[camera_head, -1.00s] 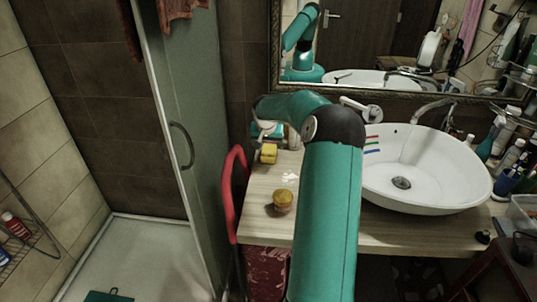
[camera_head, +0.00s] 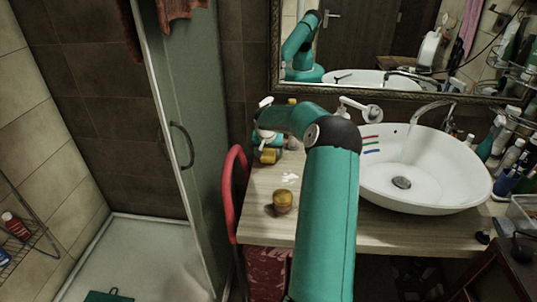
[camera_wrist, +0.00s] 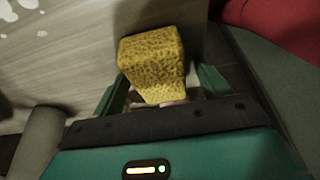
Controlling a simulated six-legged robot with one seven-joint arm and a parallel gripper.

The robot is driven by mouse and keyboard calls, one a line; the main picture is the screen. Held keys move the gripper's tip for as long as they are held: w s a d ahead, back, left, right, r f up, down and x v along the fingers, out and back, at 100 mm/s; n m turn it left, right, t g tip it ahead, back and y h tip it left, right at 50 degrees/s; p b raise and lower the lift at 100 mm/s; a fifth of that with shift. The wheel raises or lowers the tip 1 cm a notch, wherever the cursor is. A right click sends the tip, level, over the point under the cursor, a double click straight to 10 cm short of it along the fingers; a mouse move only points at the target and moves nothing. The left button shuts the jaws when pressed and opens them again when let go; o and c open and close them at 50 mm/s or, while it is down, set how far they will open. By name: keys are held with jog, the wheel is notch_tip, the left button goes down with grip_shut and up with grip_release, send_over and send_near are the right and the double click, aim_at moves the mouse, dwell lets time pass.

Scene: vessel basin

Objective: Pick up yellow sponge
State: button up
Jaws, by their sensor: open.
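The yellow sponge (camera_head: 268,156) is at the back left of the wooden counter, near the red rail. In the wrist view the sponge (camera_wrist: 152,58) is a rough yellow block between the two teal fingers and reaching beyond their tips. My gripper (camera_wrist: 160,85) is open around it, and I see a gap on the right finger's side. In the head view the gripper is small and partly hidden by my wrist, just behind the sponge. Whether either finger touches the sponge cannot be told.
A round yellow-brown jar (camera_head: 283,201) stands on the counter (camera_head: 258,222) in front of the sponge. The white basin (camera_head: 425,190) is on the right, with bottles (camera_head: 512,155) beyond it. A red curved rail (camera_head: 230,190) borders the counter's left edge.

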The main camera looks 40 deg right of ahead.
aim_at(269, 150)
jog(key=shift+f, duration=0.1)
jog(key=c, duration=1)
jog(key=shift+c, duration=0.2)
notch_tip(269, 150, up, 4)
jog(key=shift+s+a+r, duration=0.15)
jog(key=s+r, duration=0.1)
jog(key=s+a+r, duration=0.1)
jog(key=r, duration=0.1)
jog(key=s+a+r, duration=0.1)
jog(key=shift+a+r, duration=0.25)
jog(key=shift+r, duration=0.1)
jog(key=s+a+r, duration=0.4)
jog(key=s+a, duration=0.2)
jog(key=s, duration=0.1)
jog(key=shift+s+r, duration=0.25)
